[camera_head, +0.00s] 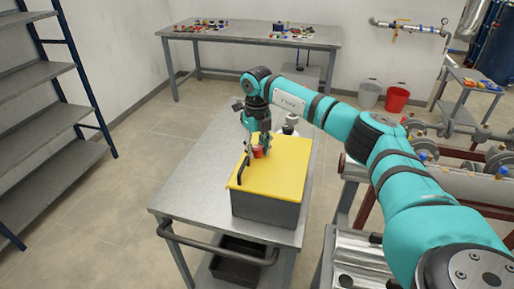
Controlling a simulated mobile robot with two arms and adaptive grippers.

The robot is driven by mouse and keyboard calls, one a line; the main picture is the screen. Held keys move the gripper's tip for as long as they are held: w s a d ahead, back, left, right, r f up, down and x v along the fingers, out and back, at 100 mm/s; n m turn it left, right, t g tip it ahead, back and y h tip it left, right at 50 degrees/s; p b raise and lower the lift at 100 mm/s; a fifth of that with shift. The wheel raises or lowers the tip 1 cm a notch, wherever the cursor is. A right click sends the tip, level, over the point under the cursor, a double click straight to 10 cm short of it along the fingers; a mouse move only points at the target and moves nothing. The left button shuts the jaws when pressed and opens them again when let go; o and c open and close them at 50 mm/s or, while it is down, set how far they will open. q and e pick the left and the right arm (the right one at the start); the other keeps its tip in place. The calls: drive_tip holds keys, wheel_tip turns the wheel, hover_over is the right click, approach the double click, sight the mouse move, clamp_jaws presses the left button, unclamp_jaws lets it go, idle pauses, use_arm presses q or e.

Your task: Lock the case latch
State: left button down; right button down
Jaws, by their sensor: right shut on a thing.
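The case is a dark grey box (262,209) with a yellow lid (285,165), standing on a grey metal cart. The lid lies flat on the box. A dark bar-shaped part (243,167) shows at the lid's left edge; I cannot tell whether it is the latch or a handle. My right gripper (257,152) points down over the lid's far left part. It is shut on a small red thing (258,152), partly hidden by the fingers. I cannot tell whether the red thing touches the lid. My left gripper is not in view.
The cart top (190,188) is bare left of the case. A whitish object (289,125) stands behind the lid. A workbench (250,36) with small parts is at the back. Shelves (45,125) stand at left, pipework (480,185) at right. A red bucket (396,99) stands behind.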

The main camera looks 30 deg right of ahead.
sight(257, 147)
idle(0.4)
drive_tip(key=c, duration=0.9)
unclamp_jaws()
drive_tip(key=shift+c, duration=0.2)
drive_tip(key=shift+r, duration=0.1)
wheel_tip(257, 147, up, 12)
